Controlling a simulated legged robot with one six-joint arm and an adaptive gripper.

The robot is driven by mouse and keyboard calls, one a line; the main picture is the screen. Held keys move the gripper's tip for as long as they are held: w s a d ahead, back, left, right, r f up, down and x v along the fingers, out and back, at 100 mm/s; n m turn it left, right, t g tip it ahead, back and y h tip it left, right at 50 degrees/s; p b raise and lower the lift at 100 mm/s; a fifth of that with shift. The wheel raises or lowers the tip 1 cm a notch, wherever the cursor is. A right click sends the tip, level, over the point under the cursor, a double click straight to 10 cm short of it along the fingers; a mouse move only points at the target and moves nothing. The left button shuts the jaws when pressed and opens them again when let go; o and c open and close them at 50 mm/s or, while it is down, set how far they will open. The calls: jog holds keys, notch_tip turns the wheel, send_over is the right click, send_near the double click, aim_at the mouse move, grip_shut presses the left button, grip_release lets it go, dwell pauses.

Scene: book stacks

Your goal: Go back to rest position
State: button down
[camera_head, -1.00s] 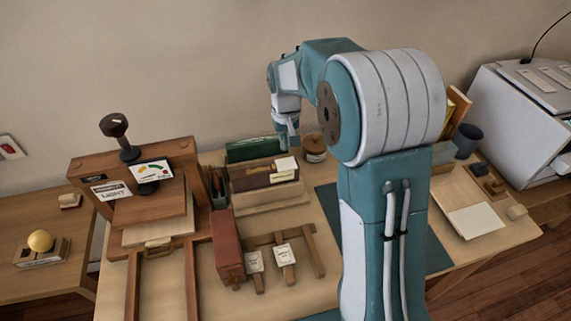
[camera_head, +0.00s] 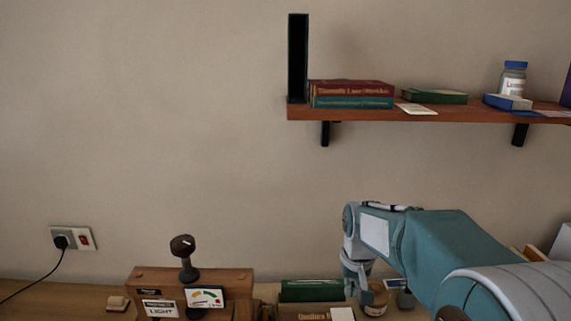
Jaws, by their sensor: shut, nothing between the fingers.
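My arm reaches in from the lower right, and its wrist end hangs down above the back of the workbench. My gripper (camera_head: 362,293) is small and partly hidden at the bottom of the picture; it points down and is shut, with nothing seen in it. It hangs just right of a green book (camera_head: 312,291) and close to a small lidded jar (camera_head: 375,300). I cannot tell whether it touches either.
A wall shelf (camera_head: 350,113) above my arm holds lying books (camera_head: 350,95), a black upright holder (camera_head: 298,60) and a white jar (camera_head: 513,80). The wall between is clear.

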jog(key=s+r+t, duration=0.2)
jog(key=s+r, duration=0.1)
jog(key=s, duration=0.8)
jog(key=s+r+t, duration=0.2)
jog(key=s+r, duration=0.2)
jog(key=s, duration=0.8)
jog(key=shift+t, duration=0.3)
